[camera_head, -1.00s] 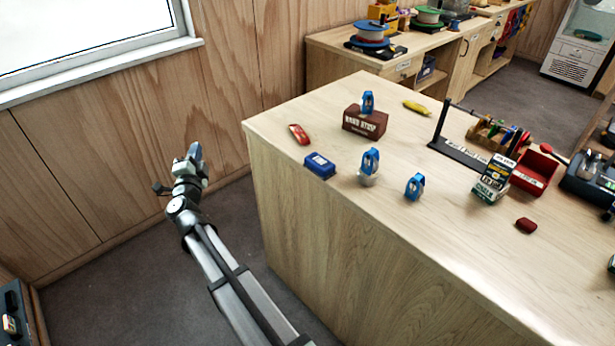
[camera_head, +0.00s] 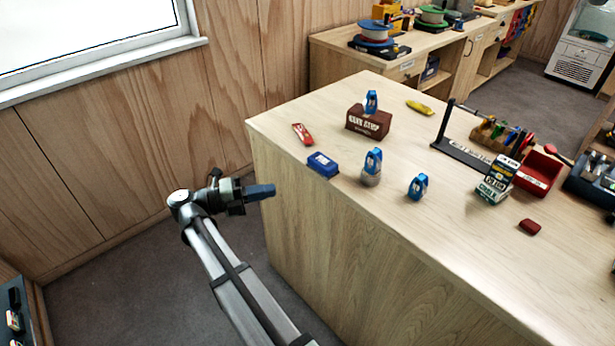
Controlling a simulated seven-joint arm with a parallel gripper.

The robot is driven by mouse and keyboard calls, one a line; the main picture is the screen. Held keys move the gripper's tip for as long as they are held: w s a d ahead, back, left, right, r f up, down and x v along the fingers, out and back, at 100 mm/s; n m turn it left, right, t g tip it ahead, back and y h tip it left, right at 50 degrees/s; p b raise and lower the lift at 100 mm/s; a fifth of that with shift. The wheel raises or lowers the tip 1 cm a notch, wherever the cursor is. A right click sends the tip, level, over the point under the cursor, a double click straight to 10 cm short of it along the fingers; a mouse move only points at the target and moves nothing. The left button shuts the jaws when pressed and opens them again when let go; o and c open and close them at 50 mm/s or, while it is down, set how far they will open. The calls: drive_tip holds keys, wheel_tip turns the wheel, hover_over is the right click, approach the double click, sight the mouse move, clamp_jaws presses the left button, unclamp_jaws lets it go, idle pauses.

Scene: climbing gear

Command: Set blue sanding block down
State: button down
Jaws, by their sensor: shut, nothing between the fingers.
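The blue sanding block (camera_head: 322,164) appears to be the dark blue block with a pale mark, lying flat on the wooden worktop (camera_head: 300,112) by its left edge. My gripper (camera_head: 272,190) is out beyond that edge, left of and lower in the picture than the block. Its blue fingers are shut with nothing between them and point right, toward the worktop's side panel. The gripper and the block are apart.
A red item (camera_head: 302,133) lies behind the block. A blue device on a grey base (camera_head: 372,168) and another blue device (camera_head: 418,187) stand to its right. A brown block (camera_head: 368,121) bears a third. The worktop's near front is clear.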

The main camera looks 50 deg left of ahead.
sight(317, 168)
drive_tip(key=shift+w+a+x, duration=0.2)
drive_tip(key=shift+a+x, duration=0.2)
drive_tip(key=shift+x, duration=1.75)
drive_tip(key=shift+w+a+x, duration=0.2)
drive_tip(key=shift+a+x, duration=0.15)
drive_tip(key=shift+x, duration=1.8)
drive_tip(key=shift+w+a+x, duration=0.2)
drive_tip(key=shift+a+x, duration=0.2)
drive_tip(key=shift+x, duration=1.75)
drive_tip(key=shift+w+a, duration=0.3)
drive_tip(key=shift+w, duration=0.6)
drive_tip(key=shift+w+a, duration=0.3)
drive_tip(key=shift+w, duration=0.6)
drive_tip(key=shift+s+d, duration=0.1)
drive_tip(key=shift+s, duration=0.05)
